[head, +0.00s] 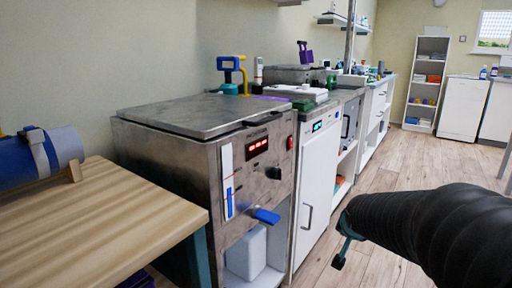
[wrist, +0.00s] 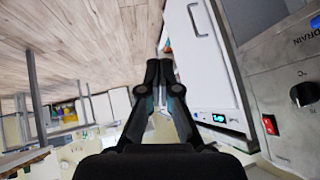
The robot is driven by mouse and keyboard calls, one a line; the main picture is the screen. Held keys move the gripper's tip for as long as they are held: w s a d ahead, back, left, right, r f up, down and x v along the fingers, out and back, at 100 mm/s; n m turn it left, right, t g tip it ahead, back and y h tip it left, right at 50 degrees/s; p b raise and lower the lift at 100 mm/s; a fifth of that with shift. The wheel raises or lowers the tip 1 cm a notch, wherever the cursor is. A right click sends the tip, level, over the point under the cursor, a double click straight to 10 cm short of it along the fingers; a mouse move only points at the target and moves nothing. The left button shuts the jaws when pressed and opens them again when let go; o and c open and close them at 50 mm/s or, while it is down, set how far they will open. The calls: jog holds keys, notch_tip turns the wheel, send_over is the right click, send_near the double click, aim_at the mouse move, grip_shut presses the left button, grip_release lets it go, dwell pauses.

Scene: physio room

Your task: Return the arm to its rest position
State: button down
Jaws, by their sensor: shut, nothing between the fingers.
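My gripper (wrist: 160,66) shows in the wrist view with its two dark fingers together at the tips and nothing between them. In the head view my black arm reaches in from the lower right, and part of my gripper (head: 343,246) shows at its left end. It hangs in free air over the wood floor, to the right of the metal unit and the white cabinet. My arm hides part of the gripper there.
A metal unit (head: 190,103) with a red display and blue lever stands left of my arm. A white cabinet (head: 317,185) adjoins it. A wooden table (head: 90,225) holds a blue cylinder (head: 40,157). Open wood floor (head: 385,172) lies beyond; a white shelf (head: 426,85) stands far back.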

jog(key=s+a+r+n+g+p, duration=0.1)
jog(key=s+a+n, duration=0.1)
jog(key=s, duration=0.7)
jog(key=s+a+r+n+g+y+p, duration=0.1)
jog(key=s+a+r+n, duration=0.1)
jog(key=s, duration=0.6)
jog(key=s+a+r+n+g+y+p, duration=0.1)
jog(key=s+a, duration=0.3)
jog(key=s, duration=0.5)
jog(key=shift+s+a+r+n, duration=0.15)
jog(key=shift+s+r+n, duration=0.2)
jog(key=shift+n, duration=0.35)
